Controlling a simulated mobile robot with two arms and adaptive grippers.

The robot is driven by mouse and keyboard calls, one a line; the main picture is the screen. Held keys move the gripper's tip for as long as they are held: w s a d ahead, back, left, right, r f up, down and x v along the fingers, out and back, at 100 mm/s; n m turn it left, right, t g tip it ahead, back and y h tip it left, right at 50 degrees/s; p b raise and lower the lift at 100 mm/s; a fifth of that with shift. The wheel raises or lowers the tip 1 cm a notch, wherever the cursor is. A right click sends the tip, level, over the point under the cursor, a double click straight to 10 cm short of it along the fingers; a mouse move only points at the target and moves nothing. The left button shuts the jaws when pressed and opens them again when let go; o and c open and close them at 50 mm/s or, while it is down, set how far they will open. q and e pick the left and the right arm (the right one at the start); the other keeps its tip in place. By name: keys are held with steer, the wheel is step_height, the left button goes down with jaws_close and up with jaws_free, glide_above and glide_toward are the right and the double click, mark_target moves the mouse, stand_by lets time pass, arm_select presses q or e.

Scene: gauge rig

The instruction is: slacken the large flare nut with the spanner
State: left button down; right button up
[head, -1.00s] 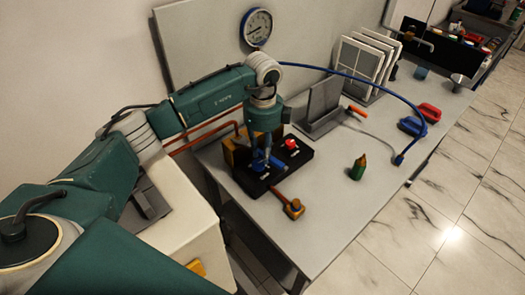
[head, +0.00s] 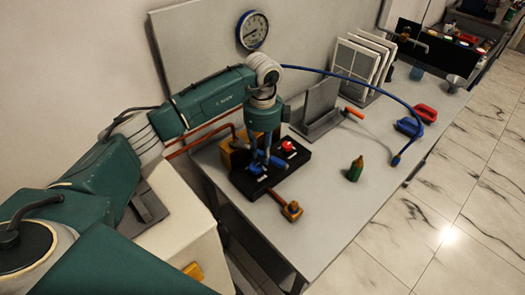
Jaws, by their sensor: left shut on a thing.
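My left gripper (head: 267,152) points down over the black block (head: 293,171), shut on a small blue thing (head: 277,162) low over the block. Its fingers and arm cover part of it, so I cannot tell whether it is a spanner handle or part of the block. A red knob (head: 288,146) sits on the block to the right. A brass fitting (head: 291,210) on a short copper-coloured pipe sticks out in front of the block. I cannot pick out the large flare nut or the spanner for certain. My right gripper is not in view.
A round gauge (head: 252,30) is on the back panel. A grey stand (head: 318,110), an orange-handled tool (head: 354,112), a green bottle (head: 355,169) and blue and red clips (head: 409,127) are on the bench. A blue hose (head: 375,83) arches over it. The front right bench is clear.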

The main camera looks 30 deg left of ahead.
arm_select(q)
steer(key=shift+w, duration=0.2)
steer(key=shift+s+a+m, duration=0.2)
steer(key=shift+s+m, duration=0.5)
steer(key=shift+s, duration=0.2)
stand_by(0.3)
steer(key=shift+d, duration=0.1)
steer(key=shift+s+d+p, duration=0.2)
steer(key=shift+d+p, duration=0.05)
steer(key=shift+d, duration=0.55)
steer(key=shift+s+d+p, duration=0.25)
steer(key=shift+d+p, duration=0.05)
steer(key=shift+d, duration=0.45)
steer(key=shift+s+d+p, duration=0.2)
steer(key=shift+d+p, duration=0.05)
steer(key=shift+d, duration=0.55)
steer(key=shift+r, duration=0.1)
step_height(320, 180, up, 4)
steer(key=p, duration=0.3)
steer(key=shift+r, duration=0.2)
